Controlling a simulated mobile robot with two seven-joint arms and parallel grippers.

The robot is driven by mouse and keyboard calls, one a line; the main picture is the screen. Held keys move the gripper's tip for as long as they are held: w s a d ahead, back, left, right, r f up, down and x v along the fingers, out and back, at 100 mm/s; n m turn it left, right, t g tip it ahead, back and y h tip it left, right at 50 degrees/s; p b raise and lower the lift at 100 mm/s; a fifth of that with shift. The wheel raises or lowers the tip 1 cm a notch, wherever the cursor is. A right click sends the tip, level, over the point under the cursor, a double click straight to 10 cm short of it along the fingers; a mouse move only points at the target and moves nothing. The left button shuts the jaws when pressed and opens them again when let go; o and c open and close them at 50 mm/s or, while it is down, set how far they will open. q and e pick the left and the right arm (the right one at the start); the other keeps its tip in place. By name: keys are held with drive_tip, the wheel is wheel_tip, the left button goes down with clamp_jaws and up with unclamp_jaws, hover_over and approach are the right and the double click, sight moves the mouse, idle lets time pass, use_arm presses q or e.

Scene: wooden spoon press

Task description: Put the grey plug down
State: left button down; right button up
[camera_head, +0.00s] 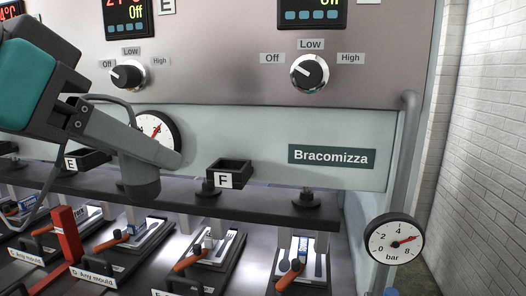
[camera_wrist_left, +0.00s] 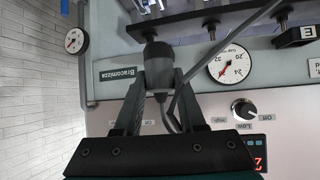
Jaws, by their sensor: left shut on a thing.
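My left gripper (camera_head: 150,160) reaches in from the left and is shut on the grey plug (camera_head: 141,188), a dark grey cylinder. In the left wrist view the plug (camera_wrist_left: 157,52) sits between the two fingers (camera_wrist_left: 158,82), and a thin dark cable (camera_wrist_left: 204,82) runs close by. In the head view the plug shows in front of the dark horizontal bar, left of the black open box marked F (camera_head: 229,172). I cannot tell whether the plug touches the bar. My right gripper is not in view.
A box marked E (camera_head: 87,161) is at the left. Below the bar lie several moulds with orange-handled levers (camera_head: 192,262) and a red block (camera_head: 68,238). A panel with knobs (camera_head: 310,73) is above; a bar gauge (camera_head: 394,239) stands right, beside a white brick wall (camera_head: 490,150).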

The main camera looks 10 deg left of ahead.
use_arm(q)
drive_tip(key=w+d, duration=0.1)
drive_tip(key=w, duration=0.4)
drive_tip(key=w+d, duration=0.1)
drive_tip(key=w, duration=0.4)
drive_tip(key=w+d+p, duration=0.1)
drive_tip(key=w, duration=0.4)
drive_tip(key=shift+d, duration=0.1)
drive_tip(key=shift+w, duration=0.25)
drive_tip(key=shift+f, duration=1.75)
drive_tip(key=shift+f+b, duration=0.1)
drive_tip(key=shift+b, duration=0.3)
drive_tip(key=c, duration=1)
unclamp_jaws()
drive_tip(key=shift+f, duration=0.15)
drive_tip(key=o, duration=0.5)
drive_tip(key=shift+r, duration=0.2)
drive_tip(key=shift+s+r, duration=0.15)
drive_tip(key=shift+r, duration=0.1)
drive_tip(key=p+v, duration=0.1)
drive_tip(key=v, duration=1)
drive_tip(key=shift+s+r, duration=0.15)
drive_tip(key=shift+s, duration=0.1)
